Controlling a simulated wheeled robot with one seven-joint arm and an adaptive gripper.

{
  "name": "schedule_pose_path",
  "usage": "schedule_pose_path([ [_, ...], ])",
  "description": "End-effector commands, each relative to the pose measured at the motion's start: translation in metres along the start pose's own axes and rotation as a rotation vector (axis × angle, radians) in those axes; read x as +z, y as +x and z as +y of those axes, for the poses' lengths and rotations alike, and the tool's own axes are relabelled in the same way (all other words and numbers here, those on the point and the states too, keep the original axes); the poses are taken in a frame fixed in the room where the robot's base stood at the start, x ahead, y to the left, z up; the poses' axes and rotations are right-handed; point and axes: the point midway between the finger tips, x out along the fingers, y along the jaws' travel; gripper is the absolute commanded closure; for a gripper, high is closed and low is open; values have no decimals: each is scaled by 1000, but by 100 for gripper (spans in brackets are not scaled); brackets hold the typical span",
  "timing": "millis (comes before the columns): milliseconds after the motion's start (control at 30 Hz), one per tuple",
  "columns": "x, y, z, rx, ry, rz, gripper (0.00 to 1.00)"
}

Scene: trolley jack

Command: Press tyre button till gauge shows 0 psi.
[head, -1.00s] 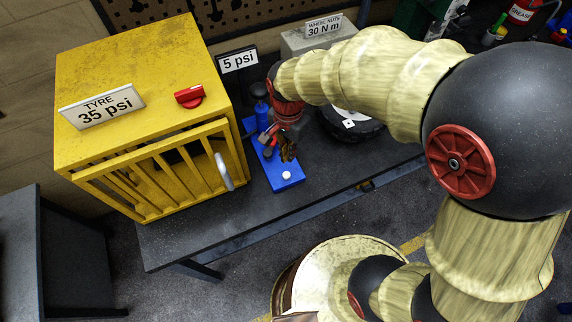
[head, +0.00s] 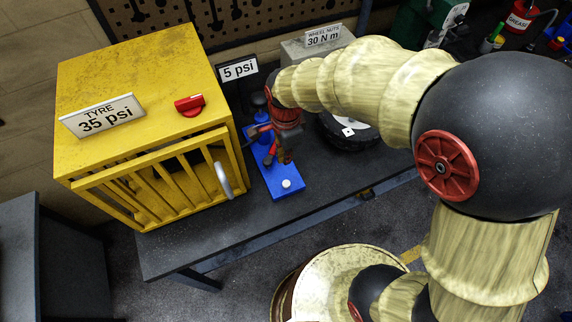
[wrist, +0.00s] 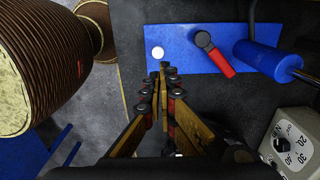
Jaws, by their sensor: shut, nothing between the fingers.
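A small white round button sits near the front end of a blue base plate (head: 281,192); the button (head: 286,184) also shows in the wrist view (wrist: 157,53). A display on the bench reads 5 psi (head: 238,70). My gripper (head: 287,160) is shut and empty, pointing down over the blue plate, behind the button in the head view. In the wrist view the closed fingertips (wrist: 163,67) lie just below and right of the button in the picture. They look apart from it; their height above the plate is hard to tell.
A red lever (wrist: 221,62) and blue cylinder (wrist: 266,57) stand on the plate near my fingers. A yellow cage (head: 140,70) with a "TYRE 35 psi" sign (head: 103,115) stands left. A wheel (head: 362,136) lies right. A numbered dial (wrist: 290,150) is close by.

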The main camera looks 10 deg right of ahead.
Motion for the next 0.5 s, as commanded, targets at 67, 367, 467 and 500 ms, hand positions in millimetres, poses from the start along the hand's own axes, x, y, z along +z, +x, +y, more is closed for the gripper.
schedule_pose_path([
  [67,0,14,1,5,0,0,100],
  [367,0,72,1,4,-1,0,100],
  [467,0,91,1,4,-1,0,100],
  [500,0,97,1,3,-1,0,100],
])
